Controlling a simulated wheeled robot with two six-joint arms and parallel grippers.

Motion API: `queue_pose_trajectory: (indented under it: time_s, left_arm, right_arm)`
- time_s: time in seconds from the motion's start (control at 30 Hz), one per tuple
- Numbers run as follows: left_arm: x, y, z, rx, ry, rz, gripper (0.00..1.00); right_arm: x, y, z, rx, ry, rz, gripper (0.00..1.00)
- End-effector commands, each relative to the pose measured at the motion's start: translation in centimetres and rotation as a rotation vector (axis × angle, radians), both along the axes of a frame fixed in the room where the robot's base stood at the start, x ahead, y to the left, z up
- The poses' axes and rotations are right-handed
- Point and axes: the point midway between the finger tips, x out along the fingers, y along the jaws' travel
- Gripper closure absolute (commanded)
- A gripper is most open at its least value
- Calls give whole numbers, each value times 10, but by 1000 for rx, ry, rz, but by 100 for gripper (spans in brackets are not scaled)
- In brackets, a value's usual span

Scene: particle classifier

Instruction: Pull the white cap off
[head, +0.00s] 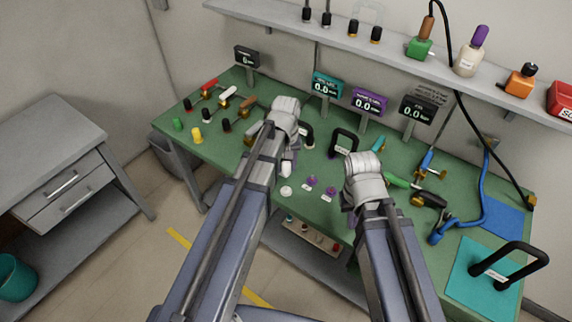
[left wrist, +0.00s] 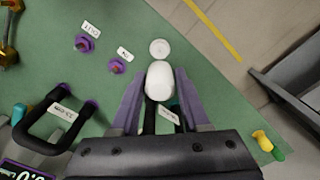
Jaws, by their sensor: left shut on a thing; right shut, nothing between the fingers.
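A white, rounded piece, which looks like the white cap (left wrist: 159,80), is between the purple fingers of my left gripper (left wrist: 158,98), which is shut on it. Behind it are a black part and a label. In the head view the white cap (head: 287,169) shows just below my left gripper (head: 286,158), most of which my arm hides. A flat white disc (head: 286,191) lies on the green table just in front of it; it also shows in the left wrist view (left wrist: 159,48). My right gripper (head: 362,192) is over the table's middle, its fingers mostly hidden by my wrist.
Two purple pieces with labels (head: 309,181) stand right of the disc. Black handles (head: 342,143) stand behind. Tools, a drill (head: 428,199) and a blue hose fill the right side. Displays (head: 369,101) line the back. The table's front edge (head: 262,231) is close.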

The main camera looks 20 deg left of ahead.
Motion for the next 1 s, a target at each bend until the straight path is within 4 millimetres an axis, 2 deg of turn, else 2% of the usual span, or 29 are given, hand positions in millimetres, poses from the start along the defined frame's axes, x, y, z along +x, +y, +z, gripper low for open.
queue_pose_trajectory:
  time_s: [0.23,1.0]
  left_arm:
    - [0,0,4,0,0,0,100]
    - [0,0,41,0,0,0,100]
  right_arm:
    - [0,0,4,0,0,0,100]
    - [0,0,42,0,0,0,100]
